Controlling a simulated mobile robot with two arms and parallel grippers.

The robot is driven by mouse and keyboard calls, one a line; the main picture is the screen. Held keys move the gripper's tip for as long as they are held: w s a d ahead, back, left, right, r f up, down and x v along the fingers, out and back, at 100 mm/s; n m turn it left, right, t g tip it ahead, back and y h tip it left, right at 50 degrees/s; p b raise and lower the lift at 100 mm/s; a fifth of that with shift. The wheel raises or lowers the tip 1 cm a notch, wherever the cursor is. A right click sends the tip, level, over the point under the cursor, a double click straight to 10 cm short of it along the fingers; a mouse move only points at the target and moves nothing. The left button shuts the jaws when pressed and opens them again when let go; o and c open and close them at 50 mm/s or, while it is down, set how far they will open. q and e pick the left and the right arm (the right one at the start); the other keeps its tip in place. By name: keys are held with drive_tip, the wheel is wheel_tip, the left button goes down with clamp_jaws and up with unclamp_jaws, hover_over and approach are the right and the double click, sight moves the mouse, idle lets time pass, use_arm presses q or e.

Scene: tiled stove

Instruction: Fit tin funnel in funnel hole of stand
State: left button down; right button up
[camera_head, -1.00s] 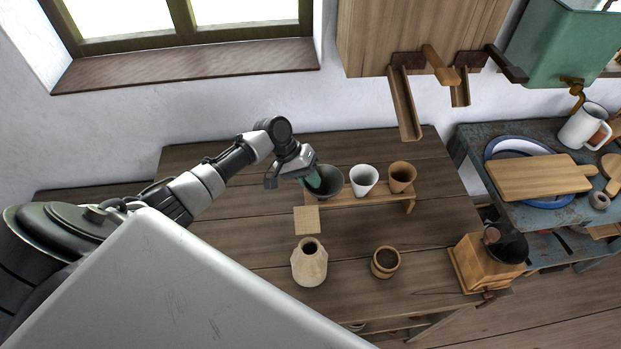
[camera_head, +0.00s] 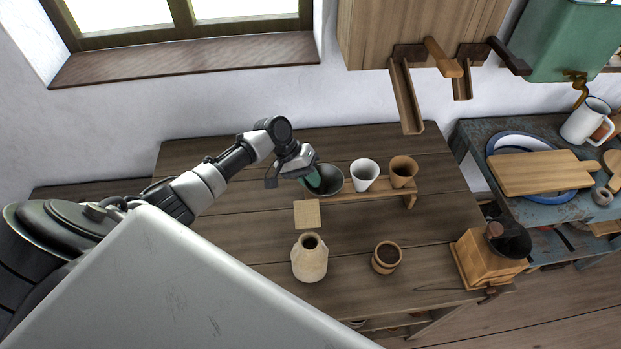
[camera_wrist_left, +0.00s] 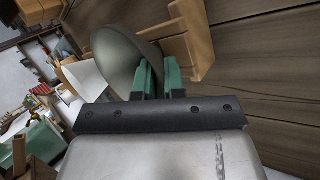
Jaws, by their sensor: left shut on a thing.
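The dark grey tin funnel (camera_head: 333,181) is at the left end of the wooden stand (camera_head: 380,193). My left gripper (camera_head: 314,180) is shut on its rim with green fingers. In the left wrist view the funnel's grey bowl (camera_wrist_left: 118,62) is beside the green fingertips (camera_wrist_left: 158,72), with the stand (camera_wrist_left: 192,38) close behind it. The funnel's spout and the hole under it are hidden, so I cannot tell whether it is seated. A white funnel (camera_head: 364,174) and a brown funnel (camera_head: 403,171) sit upright in the stand to its right.
A square wooden tile (camera_head: 306,214), a pale jug (camera_head: 309,260) and a small wooden cup (camera_head: 386,257) stand in front of the stand. A coffee grinder (camera_head: 488,258) is at the table's right. Wooden chutes (camera_head: 405,98) hang above. The table's left part (camera_head: 200,155) is bare.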

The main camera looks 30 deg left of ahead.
use_arm(q)
drive_tip(key=shift+s+f, duration=0.1)
drive_tip(key=shift+f, duration=0.05)
drive_tip(key=c, duration=1.1)
unclamp_jaws()
drive_tip(key=shift+s+f, duration=0.1)
drive_tip(key=b+v, duration=0.1)
drive_tip(key=v, duration=0.4)
drive_tip(key=b+v, duration=0.1)
drive_tip(key=v, duration=0.5)
drive_tip(key=shift+w+d, duration=0.2)
drive_tip(key=shift+r, duration=0.2)
